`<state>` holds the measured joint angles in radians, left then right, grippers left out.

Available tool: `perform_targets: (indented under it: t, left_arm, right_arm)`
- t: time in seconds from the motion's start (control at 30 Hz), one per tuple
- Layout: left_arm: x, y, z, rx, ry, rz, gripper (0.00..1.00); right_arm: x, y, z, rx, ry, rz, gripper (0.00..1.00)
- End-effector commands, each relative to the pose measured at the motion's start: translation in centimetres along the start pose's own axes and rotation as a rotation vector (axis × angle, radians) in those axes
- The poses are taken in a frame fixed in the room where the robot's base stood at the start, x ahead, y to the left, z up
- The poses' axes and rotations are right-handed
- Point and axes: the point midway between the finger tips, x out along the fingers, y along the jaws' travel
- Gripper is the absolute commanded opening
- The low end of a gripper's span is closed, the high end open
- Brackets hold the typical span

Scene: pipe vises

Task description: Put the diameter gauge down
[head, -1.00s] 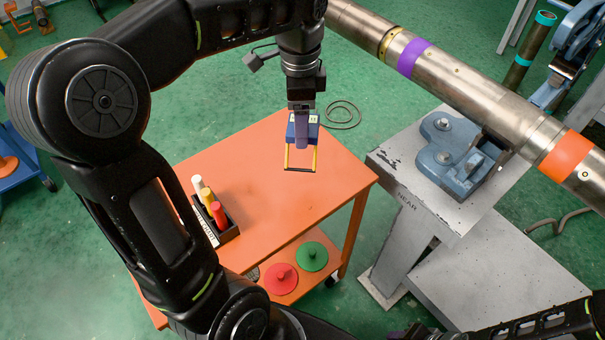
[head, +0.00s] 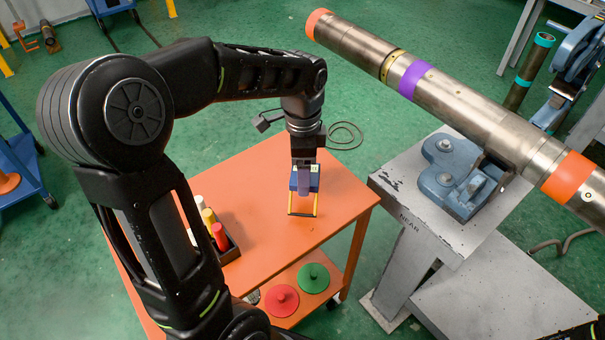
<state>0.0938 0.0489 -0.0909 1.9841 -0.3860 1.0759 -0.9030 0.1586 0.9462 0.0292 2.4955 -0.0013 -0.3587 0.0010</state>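The diameter gauge (head: 304,182) has a blue body and a yellow and black U-shaped frame. My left gripper (head: 304,176) points straight down over the orange cart top (head: 268,218) and is shut on the gauge's blue body. The gauge hangs upright with its open frame downward. Its lower end is at or just above the cart top; I cannot tell if it touches. My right gripper is not in view; only a bit of dark arm shows at the bottom right corner.
A tray (head: 231,251) of white, yellow and red markers stands on the cart's left. Red (head: 281,299) and green (head: 313,277) discs lie on the lower shelf. A long banded pipe (head: 470,115) rests in a blue vise (head: 452,174) at right. The cart top around the gauge is clear.

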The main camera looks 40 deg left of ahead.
Motion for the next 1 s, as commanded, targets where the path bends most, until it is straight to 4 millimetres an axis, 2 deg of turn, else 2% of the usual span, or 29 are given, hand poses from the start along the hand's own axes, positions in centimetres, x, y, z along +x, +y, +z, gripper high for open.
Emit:
perform_targets:
  t: [0.13, 0.5, 0.53, 0.8, 1.0]
  left_arm:
    - [1.5, 0.0, 0.0, 0.000, 0.000, -0.001, 0.00]
    - [1.9, -0.1, 0.0, 0.000, 0.001, -0.002, 0.00]
    - [2.0, 0.0, 0.0, 0.000, 0.000, -0.001, 0.70]
    - [1.9, 0.0, 0.0, 0.000, 0.000, -0.001, 0.92]
    - [1.9, 0.0, 0.0, 0.000, 0.000, -0.001, 0.92]
  right_arm:
    - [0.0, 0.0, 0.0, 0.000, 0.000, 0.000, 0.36]
    - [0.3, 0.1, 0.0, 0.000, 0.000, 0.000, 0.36]
    - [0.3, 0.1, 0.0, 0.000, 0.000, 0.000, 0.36]
    - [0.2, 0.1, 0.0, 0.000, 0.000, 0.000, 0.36]
    - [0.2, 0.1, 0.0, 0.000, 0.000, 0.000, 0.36]
